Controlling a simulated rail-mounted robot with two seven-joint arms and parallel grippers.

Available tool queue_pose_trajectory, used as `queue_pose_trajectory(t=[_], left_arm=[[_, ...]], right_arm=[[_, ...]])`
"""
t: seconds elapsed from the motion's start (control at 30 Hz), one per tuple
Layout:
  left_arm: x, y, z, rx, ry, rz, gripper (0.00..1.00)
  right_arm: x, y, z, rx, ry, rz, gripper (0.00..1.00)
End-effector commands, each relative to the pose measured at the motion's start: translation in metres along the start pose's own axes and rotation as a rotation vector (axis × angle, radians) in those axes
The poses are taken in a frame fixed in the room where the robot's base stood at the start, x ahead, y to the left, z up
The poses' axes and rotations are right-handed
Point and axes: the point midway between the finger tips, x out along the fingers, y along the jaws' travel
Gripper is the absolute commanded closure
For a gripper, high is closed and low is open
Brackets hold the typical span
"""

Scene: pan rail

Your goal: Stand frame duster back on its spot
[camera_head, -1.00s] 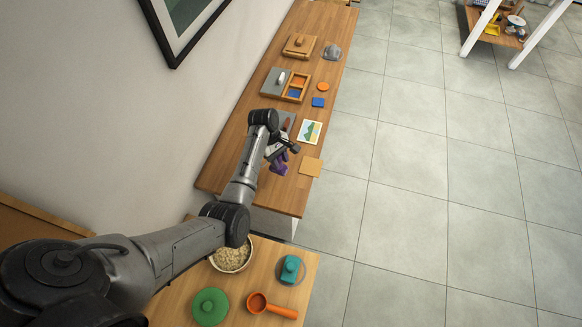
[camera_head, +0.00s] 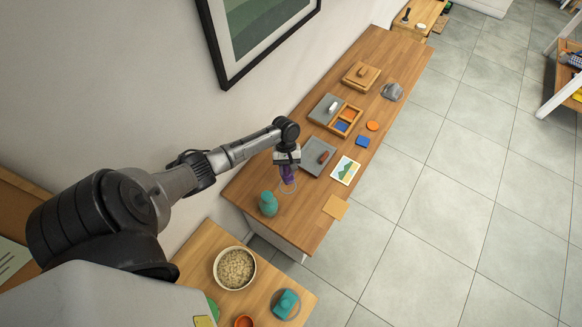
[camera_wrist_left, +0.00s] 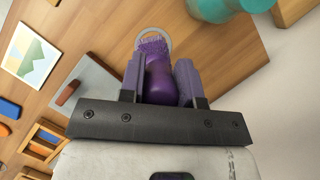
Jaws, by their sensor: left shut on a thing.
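My left gripper (camera_head: 288,168) points down over the wooden table and is shut on the purple frame duster (camera_head: 288,177). In the left wrist view, the duster (camera_wrist_left: 160,78) sits between the two fingers (camera_wrist_left: 160,85), with its bristly end away from the gripper. The duster looks roughly upright. A pale ring (camera_head: 289,190) on the table shows around its lower end; the ring also shows in the left wrist view (camera_wrist_left: 168,38). I cannot tell whether the duster touches the table. My right gripper is not in view.
A teal vase-like object (camera_head: 268,205) stands close by, toward the near end. A grey tray (camera_head: 309,169) with a red-brown piece, a landscape picture (camera_head: 345,170) and a tan square (camera_head: 335,207) lie nearby. The wall with a framed picture (camera_head: 262,38) borders the table.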

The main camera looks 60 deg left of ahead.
Motion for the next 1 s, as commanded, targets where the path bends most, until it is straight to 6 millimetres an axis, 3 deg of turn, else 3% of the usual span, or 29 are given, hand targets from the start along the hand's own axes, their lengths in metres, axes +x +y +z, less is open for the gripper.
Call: queue_pose_trajectory(t=[0.37,0.4,0.6,1.0], left_arm=[[-0.004,0.001,0.002,-0.004,-0.003,0.0,1.0],[0.007,0.001,-0.002,-0.003,-0.003,0.0,1.0],[0.028,0.001,-0.011,-0.002,-0.003,0.0,1.0],[0.053,0.001,-0.022,-0.001,-0.001,0.001,1.0]], right_arm=[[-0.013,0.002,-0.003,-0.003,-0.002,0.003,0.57],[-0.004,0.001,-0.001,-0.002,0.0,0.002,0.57],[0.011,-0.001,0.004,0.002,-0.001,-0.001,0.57],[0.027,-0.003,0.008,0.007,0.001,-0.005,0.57]])
